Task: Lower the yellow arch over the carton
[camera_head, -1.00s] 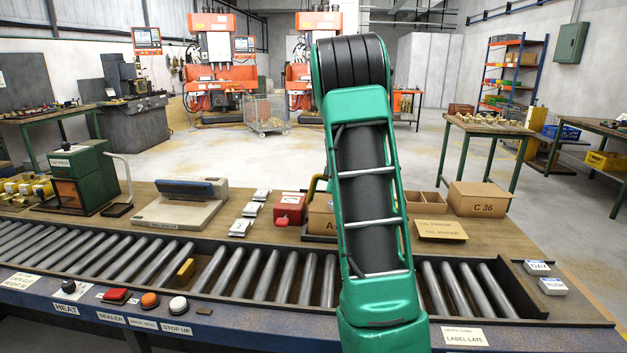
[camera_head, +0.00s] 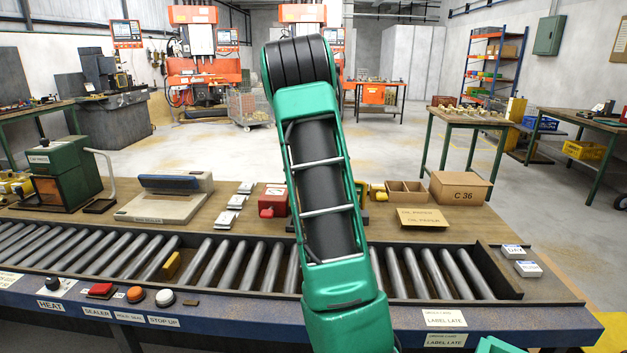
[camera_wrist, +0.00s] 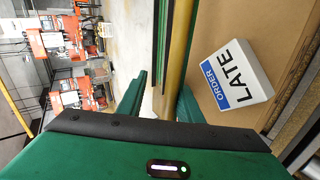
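A yellow bar (camera_wrist: 178,50), which seems to be part of the arch, runs down the wrist view to between the two green fingers of my gripper (camera_wrist: 160,95). I cannot tell whether both fingers touch it. In the head view a short yellow piece (camera_head: 377,191) shows just right of my arm, with a bit of green beside it. Most of the arch and my gripper are hidden behind my arm there. A broad brown surface (camera_wrist: 225,25), perhaps the carton, fills the right of the wrist view. A white block labelled ORDER LATE (camera_wrist: 232,75) is on it.
Right of my arm stand an open divided box (camera_head: 405,190), a carton marked C 36 (camera_head: 460,189) and a flat card sign (camera_head: 422,217). A red box (camera_head: 273,200) is on the left. The roller conveyor (camera_head: 440,272) runs in front.

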